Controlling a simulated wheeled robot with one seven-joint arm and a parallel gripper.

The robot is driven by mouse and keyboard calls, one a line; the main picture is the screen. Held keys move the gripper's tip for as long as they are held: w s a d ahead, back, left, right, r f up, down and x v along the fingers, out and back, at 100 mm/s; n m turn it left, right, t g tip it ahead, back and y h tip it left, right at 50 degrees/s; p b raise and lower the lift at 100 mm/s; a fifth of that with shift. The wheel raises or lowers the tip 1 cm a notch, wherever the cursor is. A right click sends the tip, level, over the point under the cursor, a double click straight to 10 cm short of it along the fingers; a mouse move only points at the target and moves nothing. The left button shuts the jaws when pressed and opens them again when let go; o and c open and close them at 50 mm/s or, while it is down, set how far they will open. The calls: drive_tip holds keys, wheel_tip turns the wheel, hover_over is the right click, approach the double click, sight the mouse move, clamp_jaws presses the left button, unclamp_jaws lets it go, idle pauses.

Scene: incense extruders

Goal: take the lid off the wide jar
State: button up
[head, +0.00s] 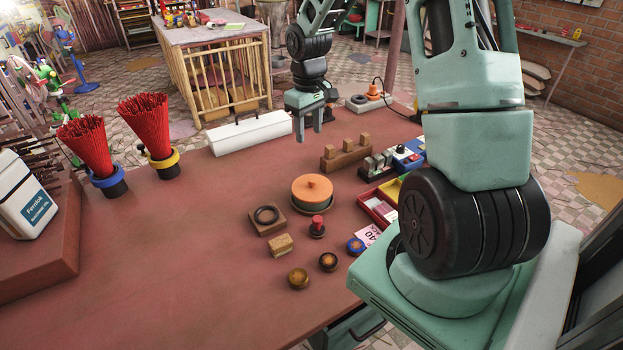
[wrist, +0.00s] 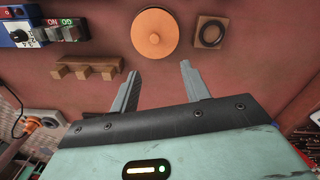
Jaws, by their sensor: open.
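The wide jar (head: 312,204) stands on the red-brown table right of the middle in the head view. Its orange lid (head: 312,187) with a small round knob sits on top. In the wrist view the lid (wrist: 155,33) shows from above as an orange disc, beyond the fingertips. My gripper (head: 309,122) is open and empty, above the table behind the jar and apart from it. Its two fingers (wrist: 160,82) point toward the jar in the wrist view. The jar's body is mostly hidden under the lid there.
A square wooden block with a dark ring (head: 267,217) is beside the jar. A pegged wooden rack (head: 345,154) stands behind it, near a red tray (head: 376,208). Small round pieces and a wooden block (head: 280,245) lie in front. The table's left middle is clear.

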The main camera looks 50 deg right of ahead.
drive_tip(key=p, duration=0.3)
hover_over(312, 180)
wheel_tip(312, 180, down, 12)
drive_tip(key=shift+s+f, duration=0.1)
drive_tip(key=shift+f+p, duration=1.25)
drive_tip(key=shift+f, duration=1.35)
clamp_jaws()
